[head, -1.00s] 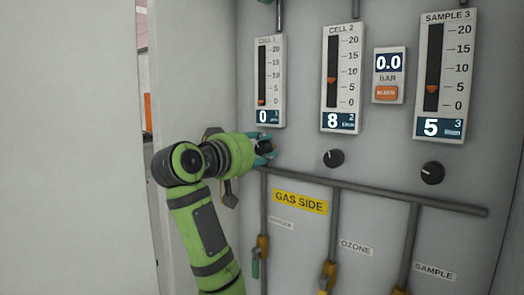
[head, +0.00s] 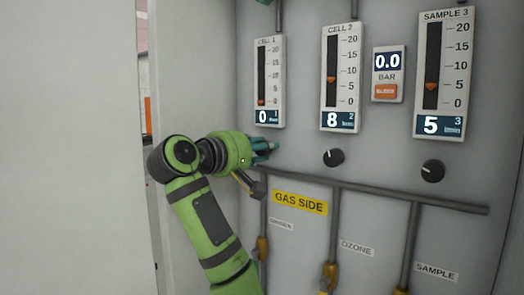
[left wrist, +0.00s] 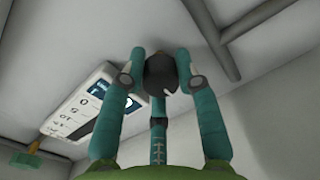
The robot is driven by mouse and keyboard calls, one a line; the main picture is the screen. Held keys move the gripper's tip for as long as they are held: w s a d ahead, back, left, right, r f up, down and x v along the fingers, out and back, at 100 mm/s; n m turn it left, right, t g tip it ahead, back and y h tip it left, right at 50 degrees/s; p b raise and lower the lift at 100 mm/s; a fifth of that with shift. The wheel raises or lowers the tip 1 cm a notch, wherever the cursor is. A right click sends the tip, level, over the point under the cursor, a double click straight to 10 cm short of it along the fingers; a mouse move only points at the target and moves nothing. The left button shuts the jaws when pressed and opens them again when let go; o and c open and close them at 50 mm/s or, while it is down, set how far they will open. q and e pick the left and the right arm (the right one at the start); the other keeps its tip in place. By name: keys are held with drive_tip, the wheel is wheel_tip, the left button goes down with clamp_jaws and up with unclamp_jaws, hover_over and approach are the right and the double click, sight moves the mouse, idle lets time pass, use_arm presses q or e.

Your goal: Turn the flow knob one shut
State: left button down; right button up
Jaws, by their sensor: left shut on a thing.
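Flow knob one, a black round knob (left wrist: 160,73) with a pale mark, sits on the grey panel below the CELL 1 gauge. In the left wrist view the teal fingers of my left gripper (left wrist: 161,66) are around it, shut on it. In the head view my left gripper (head: 264,149) is against the panel there and hides most or all of the knob. The CELL 1 gauge (head: 270,82) has its orange marker at the bottom, and its display reads 0. My right gripper is not in view.
The CELL 2 gauge (head: 341,78) reads 8 and its knob (head: 333,157) is to the right. The SAMPLE 3 gauge (head: 443,72) reads 5, with its knob (head: 432,171) below. A horizontal pipe (head: 390,194) runs under the knobs. A pale wall (head: 70,150) fills the left.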

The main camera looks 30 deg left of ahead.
use_arm(q)
drive_tip(key=n, duration=0.4)
drive_tip(key=shift+s+a+r+b, duration=0.1)
drive_tip(key=shift+r+b, duration=0.05)
drive_tip(key=shift+b, duration=0.15)
drive_tip(key=n, duration=0.4)
drive_tip(key=shift+n+b, duration=0.3)
drive_tip(key=shift+n, duration=0.1)
drive_tip(key=c, duration=0.9)
unclamp_jaws()
drive_tip(key=shift+f, duration=0.2)
